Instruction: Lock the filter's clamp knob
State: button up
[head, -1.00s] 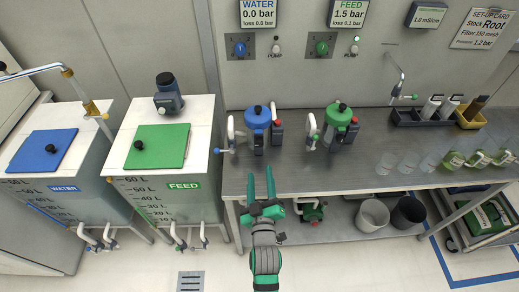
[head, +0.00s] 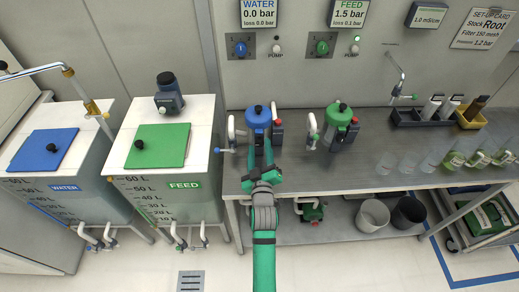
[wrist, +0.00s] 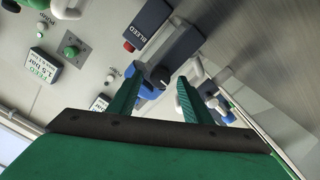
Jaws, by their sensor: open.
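A blue filter (head: 257,117) with a black knob (head: 258,108) on top stands on the steel bench. A green filter (head: 340,117) of the same kind stands to its right. My gripper (head: 262,152) is open in front of the blue filter. In the wrist view, a round black knob (wrist: 158,77) on a blue part shows between the two green fingers of my gripper (wrist: 157,77). I cannot tell whether either finger touches it. A dark block marked BLEED with a red button (wrist: 128,46) is close beyond the fingers. The bleed block (head: 276,133) is right of the blue filter.
White valve pipes (head: 230,128) stand just left of the blue filter, and others (head: 312,128) beside the green one. The wall holds the water display (head: 258,13) and feed display (head: 348,13). Clear cups (head: 408,163) stand at right. The bench front (head: 330,180) is clear.

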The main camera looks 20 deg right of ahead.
jog(key=shift+w, duration=0.15)
jog(key=shift+c, duration=0.4)
jog(key=c, duration=1)
jog(key=shift+d, duration=0.1)
